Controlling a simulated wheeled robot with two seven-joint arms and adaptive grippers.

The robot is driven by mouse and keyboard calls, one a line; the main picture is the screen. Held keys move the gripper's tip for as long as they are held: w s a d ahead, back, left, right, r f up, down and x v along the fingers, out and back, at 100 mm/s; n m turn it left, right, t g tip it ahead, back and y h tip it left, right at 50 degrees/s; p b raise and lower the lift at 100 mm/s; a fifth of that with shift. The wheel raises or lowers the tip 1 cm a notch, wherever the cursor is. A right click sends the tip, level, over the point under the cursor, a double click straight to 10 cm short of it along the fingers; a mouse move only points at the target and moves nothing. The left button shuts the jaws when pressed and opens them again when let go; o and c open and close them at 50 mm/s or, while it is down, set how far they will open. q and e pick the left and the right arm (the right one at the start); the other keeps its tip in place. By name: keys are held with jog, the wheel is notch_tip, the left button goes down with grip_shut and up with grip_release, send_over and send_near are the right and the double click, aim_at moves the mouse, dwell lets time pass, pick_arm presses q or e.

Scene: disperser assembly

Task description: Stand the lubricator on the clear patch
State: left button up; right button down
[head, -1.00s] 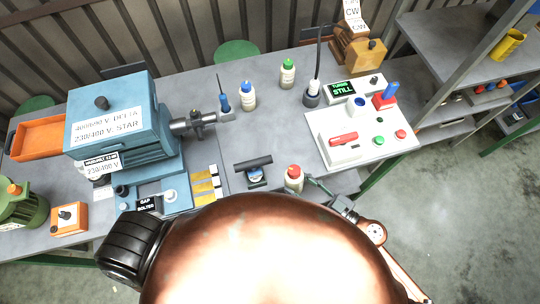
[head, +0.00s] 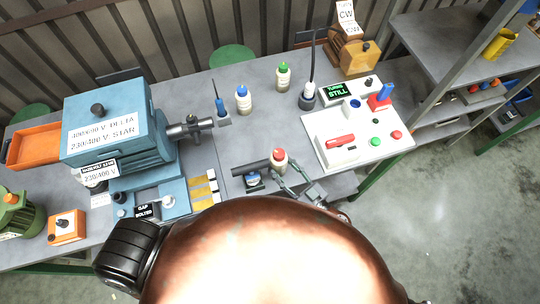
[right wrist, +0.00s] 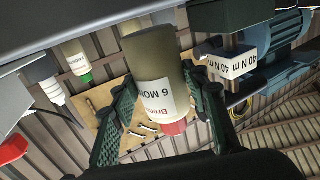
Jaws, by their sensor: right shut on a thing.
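The lubricator, a pale bottle with a red cap (head: 279,156), is held by my right gripper (head: 283,175) near the front of the bench. In the right wrist view its printed body (right wrist: 155,75) lies between the two dark green fingers (right wrist: 163,112), which are shut on it. The picture is inverted there, with the cap low. I cannot tell whether its base touches the bench. A bare stretch of grey bench top (head: 262,130) lies behind it; no marked patch stands out. My left gripper is not in view.
A dark bar on a small stand (head: 250,168) is close to the bottle's left. Blue-capped (head: 243,103) and green-capped (head: 283,80) bottles stand farther back. A white control panel (head: 350,135) is to the right, a blue motor (head: 115,125) to the left.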

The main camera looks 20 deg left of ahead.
aim_at(284, 171)
jog(key=x, duration=0.2)
jog(key=shift+w+a+r, duration=0.1)
jog(key=shift+w+a, duration=0.05)
jog(key=shift+a, duration=0.05)
jog(key=x, duration=0.4)
jog(key=shift+a, duration=0.1)
jog(key=shift+w+f+b, duration=0.1)
jog(key=shift+f+b, duration=0.45)
jog(key=shift+f, duration=0.3)
jog(key=shift+r, duration=0.1)
jog(key=c, duration=1.1)
grip_release()
jog(key=shift+f, duration=0.2)
jog(key=shift+c, duration=0.2)
jog(key=shift+r, duration=0.1)
jog(key=v, duration=1.2)
